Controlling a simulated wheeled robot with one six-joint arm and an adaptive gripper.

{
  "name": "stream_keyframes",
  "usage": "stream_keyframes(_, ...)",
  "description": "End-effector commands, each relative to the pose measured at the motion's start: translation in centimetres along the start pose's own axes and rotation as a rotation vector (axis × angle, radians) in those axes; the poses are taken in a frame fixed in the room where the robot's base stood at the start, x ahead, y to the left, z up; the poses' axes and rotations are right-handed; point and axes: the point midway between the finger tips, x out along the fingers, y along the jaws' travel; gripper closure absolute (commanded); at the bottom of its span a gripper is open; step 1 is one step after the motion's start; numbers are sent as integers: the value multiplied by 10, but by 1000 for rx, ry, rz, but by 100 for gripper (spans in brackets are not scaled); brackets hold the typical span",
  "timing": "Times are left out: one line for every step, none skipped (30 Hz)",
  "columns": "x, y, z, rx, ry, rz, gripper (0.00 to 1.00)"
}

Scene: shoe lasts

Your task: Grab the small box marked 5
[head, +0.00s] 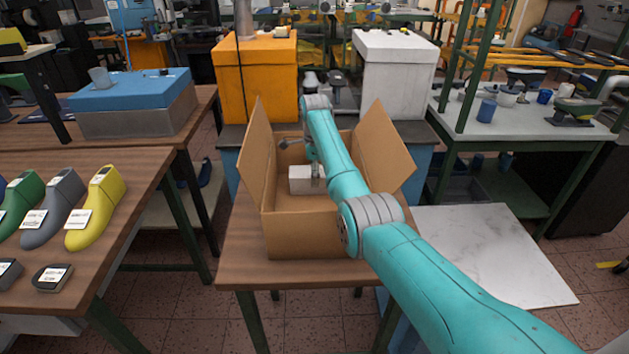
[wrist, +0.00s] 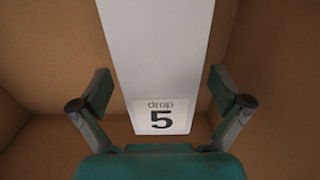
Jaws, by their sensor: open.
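The small box marked 5 (wrist: 158,60) is pale grey-white with a label reading "drop 5". It fills the middle of the wrist view and lies inside an open cardboard box. In the head view the small box (head: 300,181) shows as a white block on the cardboard box's floor. My gripper (wrist: 160,88) is open, with one finger on each side of the small box near its labelled end. Small gaps show between the fingers and the box sides. In the head view my arm hides part of the cardboard box's inside.
The open cardboard box (head: 310,235) stands on a small wooden table (head: 237,270), its flaps spread and its walls around my gripper. A wooden table (head: 125,185) with colored shoe lasts is at left. Orange (head: 255,80) and white (head: 394,80) bins stand behind.

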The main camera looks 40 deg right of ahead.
Motion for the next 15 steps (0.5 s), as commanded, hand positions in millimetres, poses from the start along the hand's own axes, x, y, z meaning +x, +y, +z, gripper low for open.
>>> stream_keyframes(0, 0, 0, 0, 0, 0, 0)
stream_keyframes(0, 0, 0, 0, 0, 0, 0)
stream_keyframes(0, 0, 0, 0, 0, 0, 0)
stream_keyframes(0, 0, 0, 0, 0, 0, 0)
stream_keyframes(0, 0, 0, 0, 0, 0, 7)
stream_keyframes(0, 0, 0, 0, 0, 0, 18)
stream_keyframes(0, 0, 0, 0, 0, 0, 25)
stream_keyframes(0, 0, 0, 0, 0, 0, 32)
stream_keyframes(0, 0, 0, 0, 0, 0, 43)
stream_keyframes(0, 0, 0, 0, 0, 0, 50)
stream_keyframes(0, 0, 0, 0, 0, 0, 57)
stream_keyframes(0, 0, 0, 0, 0, 0, 68)
stream_keyframes(0, 0, 0, 0, 0, 0, 69)
stream_keyframes(-1, 0, 0, 0, 0, 0, 69)
stream_keyframes(-1, 0, 0, 0, 0, 0, 69)
